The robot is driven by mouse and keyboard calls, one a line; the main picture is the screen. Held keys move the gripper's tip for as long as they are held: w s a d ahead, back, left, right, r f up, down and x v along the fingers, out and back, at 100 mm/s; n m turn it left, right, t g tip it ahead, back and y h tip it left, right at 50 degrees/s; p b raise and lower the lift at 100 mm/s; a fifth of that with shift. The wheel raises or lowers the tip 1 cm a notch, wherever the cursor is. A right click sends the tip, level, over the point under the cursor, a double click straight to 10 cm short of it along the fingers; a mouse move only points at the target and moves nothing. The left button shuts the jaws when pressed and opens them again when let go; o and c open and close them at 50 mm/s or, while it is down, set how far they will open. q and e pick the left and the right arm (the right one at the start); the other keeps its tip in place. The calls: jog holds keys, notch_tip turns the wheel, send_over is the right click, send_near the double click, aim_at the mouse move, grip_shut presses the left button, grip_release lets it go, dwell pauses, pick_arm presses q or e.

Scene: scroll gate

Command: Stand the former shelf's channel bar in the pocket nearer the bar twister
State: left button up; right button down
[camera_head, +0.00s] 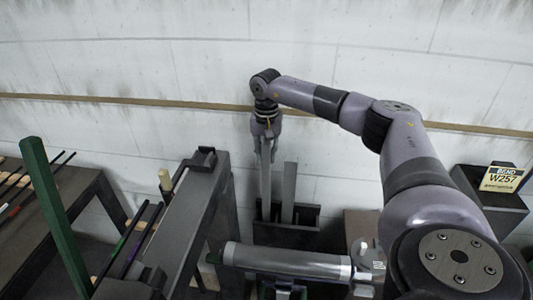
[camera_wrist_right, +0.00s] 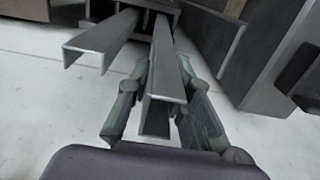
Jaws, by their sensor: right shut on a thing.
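My right gripper (camera_head: 265,152) is shut on a grey channel bar (camera_head: 265,185), held upright at the dark rack (camera_head: 286,236). The bar's lower end goes out of sight behind the rack's front wall; I cannot tell if it touches the bottom. In the right wrist view, the fingers (camera_wrist_right: 163,72) lie on both sides of this bar (camera_wrist_right: 157,115), and its far end reaches the rack (camera_wrist_right: 130,8). A second channel bar (camera_head: 289,190) stands in the rack just right of the held one, apart from it; it also shows in the wrist view (camera_wrist_right: 103,38). My left gripper is not seen.
A dark bench (camera_head: 180,222) stands left of the rack. A grey cylinder on a machine (camera_head: 290,259) lies in front of it. A green post (camera_head: 52,205) and a table with rods (camera_head: 20,235) are at left. A sign reading BEND W257 (camera_head: 502,178) is at right.

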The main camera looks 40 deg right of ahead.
aim_at(267, 167)
jog(key=shift+f+b, duration=1.6)
jog(key=shift+f, duration=1.2)
jog(key=c, duration=1.3)
grip_release()
jog(key=shift+c, duration=0.2)
jog(key=o, duration=0.5)
jog(key=shift+r, duration=0.1)
jog(key=shift+r+p, duration=2.6)
jog(key=shift+r, duration=0.8)
